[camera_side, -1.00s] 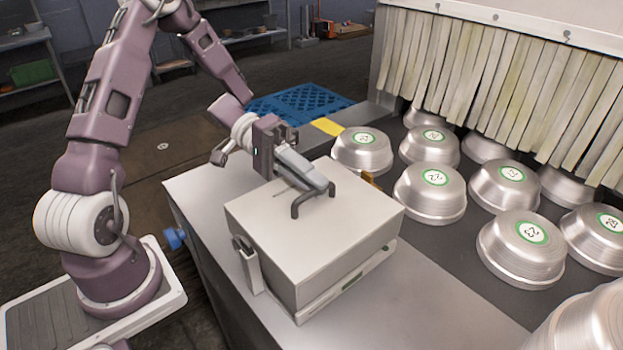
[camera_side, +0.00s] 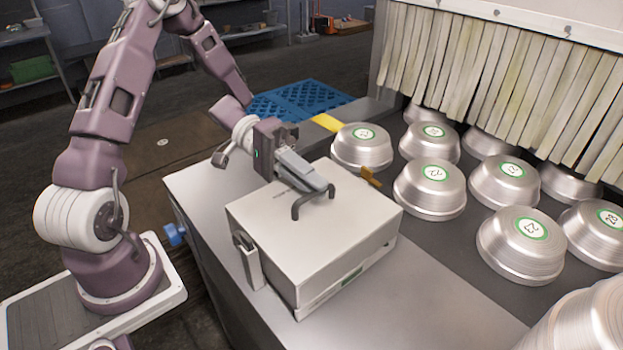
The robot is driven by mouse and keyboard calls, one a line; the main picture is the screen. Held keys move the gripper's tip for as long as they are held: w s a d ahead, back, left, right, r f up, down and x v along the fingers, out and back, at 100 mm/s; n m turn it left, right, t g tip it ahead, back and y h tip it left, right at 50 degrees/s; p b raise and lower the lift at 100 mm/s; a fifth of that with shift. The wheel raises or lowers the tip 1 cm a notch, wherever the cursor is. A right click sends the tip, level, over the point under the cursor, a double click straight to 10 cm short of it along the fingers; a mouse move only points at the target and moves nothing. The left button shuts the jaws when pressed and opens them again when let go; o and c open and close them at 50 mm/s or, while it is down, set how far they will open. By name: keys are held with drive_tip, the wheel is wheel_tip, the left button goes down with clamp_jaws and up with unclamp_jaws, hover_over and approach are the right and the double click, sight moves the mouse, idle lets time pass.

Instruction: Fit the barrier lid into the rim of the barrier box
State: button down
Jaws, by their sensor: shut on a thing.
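The barrier lid (camera_side: 335,235) is a pale, square, deep-sided cover with a dark grey handle (camera_side: 297,208) on top. My gripper (camera_side: 322,190) is shut on this handle. The barrier box (camera_side: 318,308) shows only as a low pale strip under the lid's front edges, and the lid covers its inside. The lid sits over the box and looks nearly level. I cannot tell from this view whether its edge is seated in the rim all round. A clip-like bracket (camera_side: 248,262) stands at the box's left side.
Box and lid stand on a grey metal bench (camera_side: 425,295). Several round metal pans (camera_side: 430,188) with green labels stand close on the right, before a strip curtain (camera_side: 480,80). A blue crate (camera_side: 297,100) lies behind. The bench front is clear.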

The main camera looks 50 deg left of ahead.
drive_tip(key=shift+f, duration=0.25)
drive_tip(key=c, duration=1.4)
unclamp_jaws()
drive_tip(key=shift+a, duration=0.1)
